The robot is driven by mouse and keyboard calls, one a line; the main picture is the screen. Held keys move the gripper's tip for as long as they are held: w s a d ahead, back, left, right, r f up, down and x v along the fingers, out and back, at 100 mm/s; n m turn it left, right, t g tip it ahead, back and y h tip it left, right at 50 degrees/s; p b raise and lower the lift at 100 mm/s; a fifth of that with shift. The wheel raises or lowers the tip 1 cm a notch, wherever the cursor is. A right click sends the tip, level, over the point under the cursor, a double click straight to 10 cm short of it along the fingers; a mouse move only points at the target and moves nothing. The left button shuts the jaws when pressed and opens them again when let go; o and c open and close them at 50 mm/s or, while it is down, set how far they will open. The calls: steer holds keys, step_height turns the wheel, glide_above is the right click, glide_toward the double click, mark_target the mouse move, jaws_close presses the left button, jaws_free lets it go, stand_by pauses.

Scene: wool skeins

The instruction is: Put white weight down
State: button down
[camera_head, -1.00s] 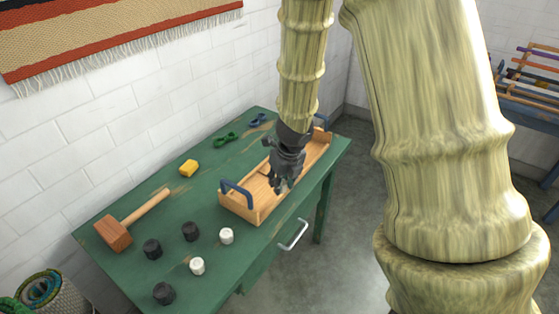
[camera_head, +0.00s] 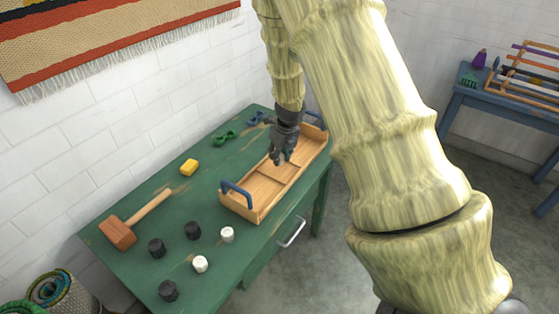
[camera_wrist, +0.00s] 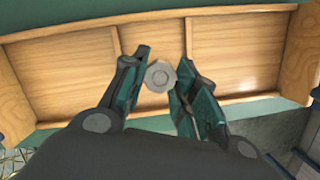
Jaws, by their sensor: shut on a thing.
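My gripper (camera_head: 280,160) is over the wooden tray (camera_head: 238,208), which has blue handles and inner dividers. In the wrist view my gripper (camera_wrist: 162,80) is shut on a white weight (camera_wrist: 159,74), a small round piece seen end-on between the fingers. The weight appears over the middle compartment of the tray (camera_wrist: 60,32). I cannot tell whether it touches the floor of the tray. Two other white weights, one (camera_head: 227,234) nearer the tray and one (camera_head: 201,264) nearer the front, stand on the green table.
Dark weights (camera_head: 157,248) (camera_head: 193,231) (camera_head: 168,291) stand left of the white ones on the table (camera_head: 150,205). A drawer handle (camera_head: 293,232) sticks out in front.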

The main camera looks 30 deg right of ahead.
mark_target(281, 157)
steer(key=shift+s+x, duration=0.2)
steer(key=shift+x, duration=0.55)
steer(key=shift+s+x, duration=0.15)
steer(key=shift+x, duration=0.6)
steer(key=shift+f, duration=0.15)
steer(key=c, duration=1.1)
jaws_free()
steer(key=v, duration=1.2)
